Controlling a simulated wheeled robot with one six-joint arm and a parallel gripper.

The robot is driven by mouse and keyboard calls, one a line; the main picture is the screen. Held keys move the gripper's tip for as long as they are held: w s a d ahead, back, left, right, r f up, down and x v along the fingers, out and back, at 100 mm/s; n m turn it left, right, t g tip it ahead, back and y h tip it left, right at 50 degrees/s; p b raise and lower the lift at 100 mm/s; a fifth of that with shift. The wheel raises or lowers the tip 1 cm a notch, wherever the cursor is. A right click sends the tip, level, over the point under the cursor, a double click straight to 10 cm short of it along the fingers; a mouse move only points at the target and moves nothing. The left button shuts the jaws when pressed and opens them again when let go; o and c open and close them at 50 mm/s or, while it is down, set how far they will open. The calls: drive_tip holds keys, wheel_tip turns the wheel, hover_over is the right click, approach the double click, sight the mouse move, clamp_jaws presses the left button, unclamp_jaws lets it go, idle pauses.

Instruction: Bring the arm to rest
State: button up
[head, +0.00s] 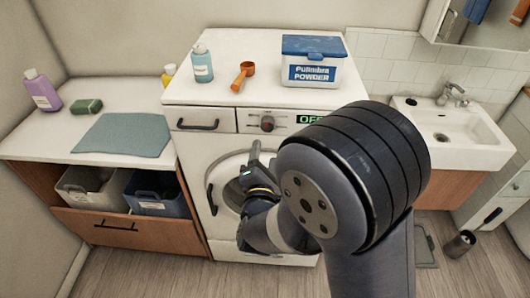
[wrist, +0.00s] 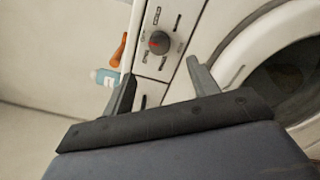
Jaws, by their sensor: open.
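My gripper (head: 256,165) is in front of the washing machine (head: 222,157), near its round door, with my arm covering part of the machine in the head view. In the wrist view the two fingers of my gripper (wrist: 160,82) stand apart with nothing between them. The machine's dial (wrist: 158,42) with a red mark lies beyond the fingers in that view. The door looks shut in the head view, though my arm hides part of it. Whether the gripper touches the machine cannot be told.
On the machine top stand a teal bottle (head: 202,64), an orange scoop (head: 242,76) and a powder box (head: 312,64). The left counter (head: 30,143) holds a purple bottle (head: 42,90), a green block (head: 86,106) and a folded cloth (head: 125,135). A sink (head: 455,135) is at right.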

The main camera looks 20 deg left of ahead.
sight(267, 127)
drive_tip(key=p+x, duration=0.3)
drive_tip(key=x, duration=0.7)
drive_tip(key=shift+w+r, duration=0.1)
drive_tip(key=shift+w, duration=0.3)
